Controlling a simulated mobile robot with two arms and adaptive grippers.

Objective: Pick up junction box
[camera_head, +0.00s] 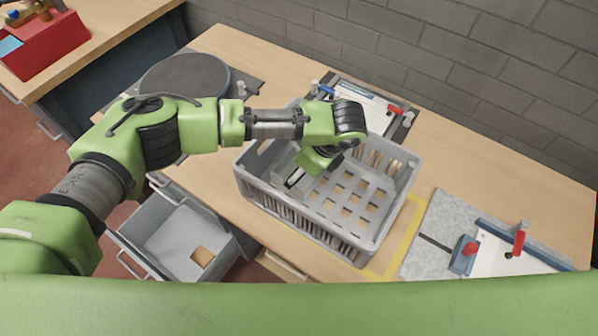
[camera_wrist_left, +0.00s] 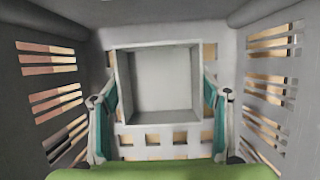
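The junction box, a light grey open-topped box (camera_wrist_left: 160,80), is inside the grey crate in the left wrist view. In the head view it shows only in part (camera_head: 284,165), near the crate's left wall. My left gripper (camera_head: 293,180) reaches down into the crate. In the left wrist view its two fingers (camera_wrist_left: 160,100), with teal pads, stand on either side of the box, close to its side walls. I cannot tell whether the pads touch it. The left arm hides part of the box in the head view. My right gripper is not in view.
The slotted grey crate (camera_head: 392,212) stands on the wooden table (camera_head: 455,160), its walls close around my left gripper. Clamp fixtures stand behind it (camera_head: 370,105) and at right (camera_head: 500,250). An open grey drawer (camera_head: 165,245) juts out front left. A round dark plate (camera_head: 185,80) lies at back left.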

